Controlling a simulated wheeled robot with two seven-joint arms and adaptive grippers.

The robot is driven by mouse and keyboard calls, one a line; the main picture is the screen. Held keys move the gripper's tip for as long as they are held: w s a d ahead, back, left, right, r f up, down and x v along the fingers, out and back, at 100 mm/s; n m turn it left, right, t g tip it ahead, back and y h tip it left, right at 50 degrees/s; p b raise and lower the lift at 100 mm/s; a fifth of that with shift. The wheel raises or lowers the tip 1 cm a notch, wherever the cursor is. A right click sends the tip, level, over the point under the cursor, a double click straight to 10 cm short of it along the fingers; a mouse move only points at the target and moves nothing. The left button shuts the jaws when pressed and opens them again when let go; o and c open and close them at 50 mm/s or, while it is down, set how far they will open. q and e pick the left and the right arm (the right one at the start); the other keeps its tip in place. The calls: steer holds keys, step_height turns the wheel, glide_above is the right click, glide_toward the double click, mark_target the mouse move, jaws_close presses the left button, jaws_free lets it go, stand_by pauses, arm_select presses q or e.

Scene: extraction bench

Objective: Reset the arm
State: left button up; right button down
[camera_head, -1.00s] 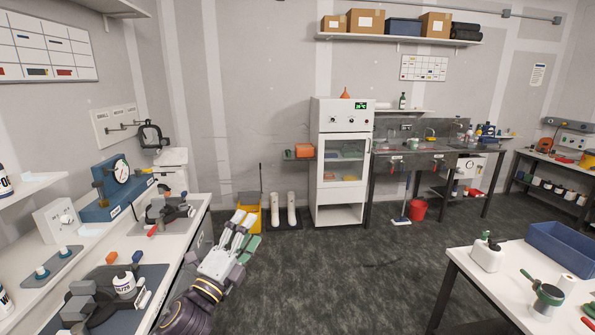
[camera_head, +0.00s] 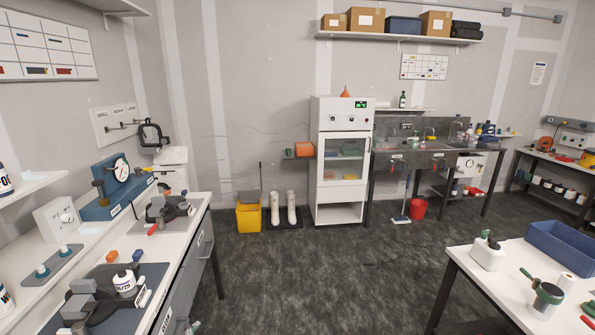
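A small grey-green bit of what looks like my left gripper (camera_head: 192,327) shows at the bottom edge, beside the left bench. The rest of that arm is out of the picture, and whether the gripper is open or shut cannot be seen. My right arm and gripper are not in view.
A white table (camera_head: 480,285) with a blue bin (camera_head: 562,246) stands at right. A yellow bucket (camera_head: 248,217) stands by the back wall. The floor between (camera_head: 320,280) is clear.

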arm_select(q)
steer(key=s+f+n+g+h, duration=0.1)
steer(key=s+f+n+g, duration=0.45)
steer(key=s, duration=0.95)
step_height(320, 180, down, 32)
steer(key=s+m+g+p, duration=0.2)
steer(key=s+p, duration=0.1)
steer(key=p, duration=0.2)
steer(key=s+a+f+p, duration=0.1)
steer(key=s+a+f, duration=0.1)
steer(key=s+f, duration=0.5)
steer(key=s+a+f+g+p, duration=0.1)
steer(key=s+f+p, duration=0.1)
steer(key=s+f, duration=0.6)
steer(key=s, duration=0.6)
steer(key=shift+s+a, duration=0.35)
steer(key=shift+a, duration=0.05)
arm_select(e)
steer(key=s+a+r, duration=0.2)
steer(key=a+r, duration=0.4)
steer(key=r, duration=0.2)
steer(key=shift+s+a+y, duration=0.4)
arm_select(q)
steer(key=shift+g, duration=0.25)
steer(key=shift+f, duration=0.1)
